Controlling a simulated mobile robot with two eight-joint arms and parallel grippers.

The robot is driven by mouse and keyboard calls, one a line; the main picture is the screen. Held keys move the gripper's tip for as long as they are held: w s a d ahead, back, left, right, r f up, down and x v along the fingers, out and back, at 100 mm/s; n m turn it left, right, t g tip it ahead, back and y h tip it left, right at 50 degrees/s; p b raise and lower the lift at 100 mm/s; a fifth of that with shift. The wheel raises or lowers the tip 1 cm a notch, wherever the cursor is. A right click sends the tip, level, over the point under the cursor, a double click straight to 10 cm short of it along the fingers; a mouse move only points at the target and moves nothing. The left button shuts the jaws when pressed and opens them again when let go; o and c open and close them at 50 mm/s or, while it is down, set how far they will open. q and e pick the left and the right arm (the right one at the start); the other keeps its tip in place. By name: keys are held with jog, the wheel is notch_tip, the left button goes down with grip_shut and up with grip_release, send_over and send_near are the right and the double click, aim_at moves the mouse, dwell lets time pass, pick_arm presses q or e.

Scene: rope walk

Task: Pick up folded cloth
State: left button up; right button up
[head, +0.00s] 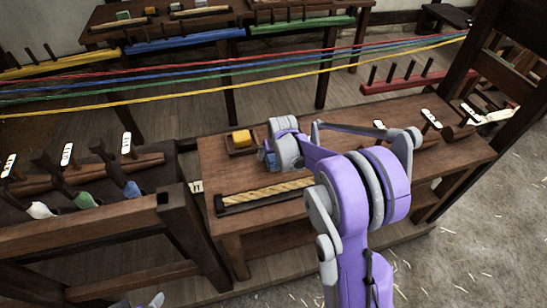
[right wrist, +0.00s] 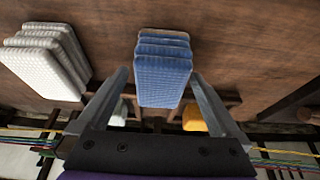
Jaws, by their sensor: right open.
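A blue folded cloth (right wrist: 163,68), a stack of several layers, lies on the brown bench top and shows between my right gripper's two fingers in the right wrist view. My right gripper (right wrist: 160,92) is open, with a finger on either side of the blue cloth; I cannot tell whether they touch it. A white and grey folded stack (right wrist: 48,58) lies to the left in that view. In the head view my right gripper (head: 270,155) is low over the bench, mostly hidden by its own arm. Only a small part of my left arm shows at the bottom edge.
A yellow block (head: 241,138) sits in a small wooden tray left of my right gripper. A rope length lies in a dark holder (head: 265,195) at the bench's front. Coloured ropes (head: 230,85) stretch across behind. Wooden racks with pegs (head: 70,175) stand at left.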

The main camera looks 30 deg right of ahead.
jog(key=shift+w+f, duration=0.15)
jog(key=shift+f, duration=0.15)
jog(key=c, duration=1.4)
notch_tip(320, 180, up, 10)
jog(key=shift+r, duration=0.1)
jog(key=o, duration=0.8)
jog(key=c, duration=0.6)
